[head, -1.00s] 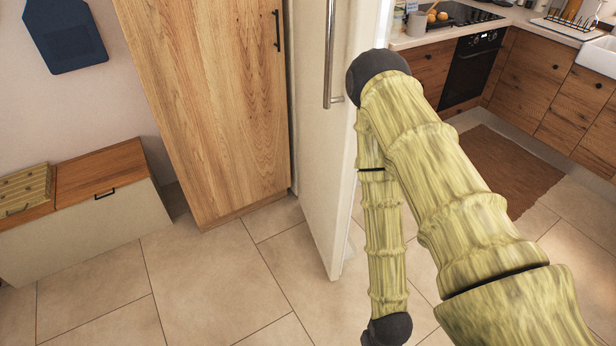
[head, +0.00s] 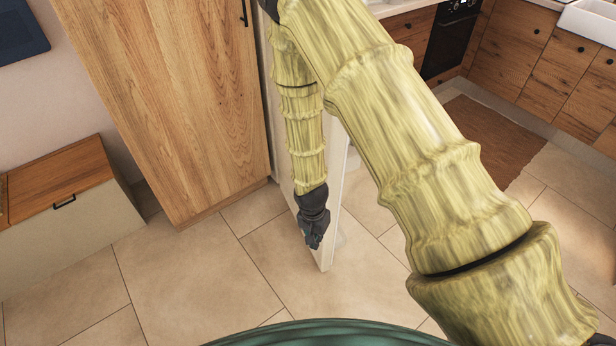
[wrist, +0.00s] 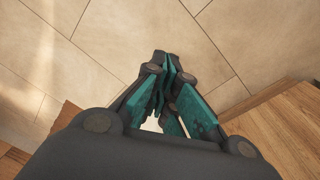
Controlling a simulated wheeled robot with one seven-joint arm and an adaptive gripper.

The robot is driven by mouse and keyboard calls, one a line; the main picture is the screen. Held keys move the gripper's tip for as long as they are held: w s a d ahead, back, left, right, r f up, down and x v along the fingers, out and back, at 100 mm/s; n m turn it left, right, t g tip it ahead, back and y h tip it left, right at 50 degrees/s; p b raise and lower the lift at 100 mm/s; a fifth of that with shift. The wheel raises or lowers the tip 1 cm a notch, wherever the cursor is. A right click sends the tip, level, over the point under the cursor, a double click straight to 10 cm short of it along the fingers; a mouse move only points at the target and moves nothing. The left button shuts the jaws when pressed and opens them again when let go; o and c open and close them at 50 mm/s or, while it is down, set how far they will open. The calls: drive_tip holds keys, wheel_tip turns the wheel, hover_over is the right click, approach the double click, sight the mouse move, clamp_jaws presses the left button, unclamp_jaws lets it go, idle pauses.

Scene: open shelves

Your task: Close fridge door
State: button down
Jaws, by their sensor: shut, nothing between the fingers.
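The white fridge door (head: 337,175) stands open in the head view, seen nearly edge-on. Its lower corner reaches out over the floor tiles. My arm covers its upper part, and its handle is hidden. My gripper (head: 313,240) hangs pointing down in front of the door's lower part, on the side facing the wooden cabinet. I cannot tell whether it touches the door. In the wrist view my gripper (wrist: 165,68) has its fingertips together with nothing between them, over tiled floor.
A tall wooden cabinet (head: 165,90) stands left of the door. A low chest with a wooden lid (head: 60,180) is by the left wall. Kitchen drawers (head: 510,60) and a brown rug (head: 480,145) lie to the right. Floor tiles in front are clear.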

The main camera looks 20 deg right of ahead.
drive_tip(key=w+a+r+m+h+b, duration=0.2)
drive_tip(key=w+r+m, duration=0.2)
drive_tip(key=w+r, duration=0.5)
drive_tip(key=w+a+r+m+h+b, duration=0.2)
drive_tip(key=w+r+m, duration=0.2)
drive_tip(key=w+r, duration=0.5)
drive_tip(key=w+d+f+p, duration=0.2)
drive_tip(key=d+f, duration=0.5)
drive_tip(key=f, duration=0.4)
drive_tip(key=shift+w+d+t+p, duration=0.3)
drive_tip(key=shift+w+d+p, duration=0.05)
drive_tip(key=shift+p, duration=0.05)
drive_tip(key=shift+d, duration=0.1)
